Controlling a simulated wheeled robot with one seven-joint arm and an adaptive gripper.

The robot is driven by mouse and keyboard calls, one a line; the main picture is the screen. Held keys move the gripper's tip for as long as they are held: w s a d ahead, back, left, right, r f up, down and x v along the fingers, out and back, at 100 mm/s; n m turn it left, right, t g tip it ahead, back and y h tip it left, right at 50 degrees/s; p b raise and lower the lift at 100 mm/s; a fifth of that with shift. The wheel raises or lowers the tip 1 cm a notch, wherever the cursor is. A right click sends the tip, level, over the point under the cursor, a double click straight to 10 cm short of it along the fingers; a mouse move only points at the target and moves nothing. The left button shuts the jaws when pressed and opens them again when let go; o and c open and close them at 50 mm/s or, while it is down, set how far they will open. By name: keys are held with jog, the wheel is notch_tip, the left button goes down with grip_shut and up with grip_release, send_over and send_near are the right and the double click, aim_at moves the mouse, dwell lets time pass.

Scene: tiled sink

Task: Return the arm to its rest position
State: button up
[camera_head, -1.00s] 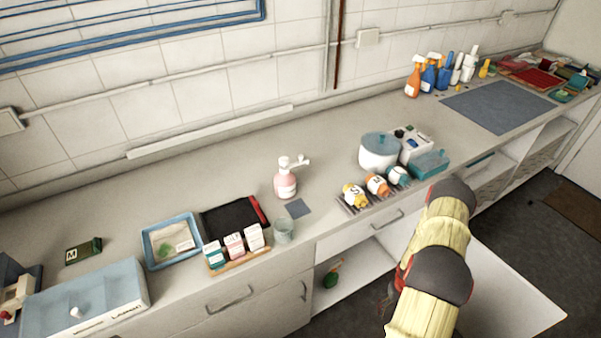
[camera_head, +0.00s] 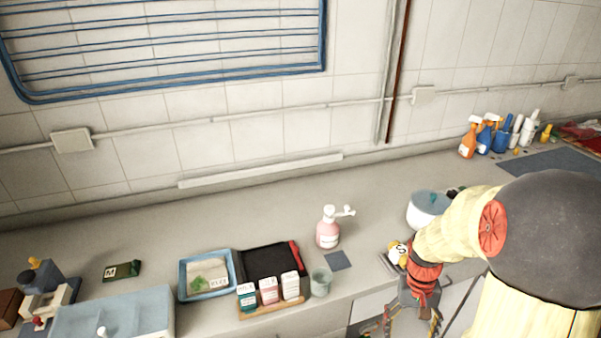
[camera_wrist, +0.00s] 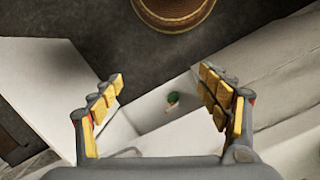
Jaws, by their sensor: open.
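My gripper (camera_head: 408,312) is at the lower right of the head view, in front of the counter's front edge and pointing down. In the wrist view its two yellow-padded fingers (camera_wrist: 163,98) stand wide apart with nothing between them.
The counter (camera_head: 290,225) holds a pink pump bottle (camera_head: 328,232), a clear cup (camera_head: 320,282), a blue tray (camera_head: 184,284) and a white pot with a blue lid (camera_head: 428,208). Several spray bottles (camera_head: 484,138) stand at the back right. An open cabinet door (camera_wrist: 40,75) shows at left in the wrist view.

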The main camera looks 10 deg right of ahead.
jog(key=s+a+r+n+t+b, duration=0.1)
jog(key=a+r+t, duration=0.3)
jog(key=a+r, duration=0.5)
jog(key=s+a+r+n+t+b, duration=0.1)
jog(key=s+a+r+n+t, duration=0.2)
jog(key=a+r, duration=0.7)
jog(key=shift+s+a+r+n+t+b, duration=0.3)
jog(key=shift+r+n+t+b, duration=0.1)
jog(key=shift+r, duration=0.35)
jog(key=shift+c, duration=0.8)
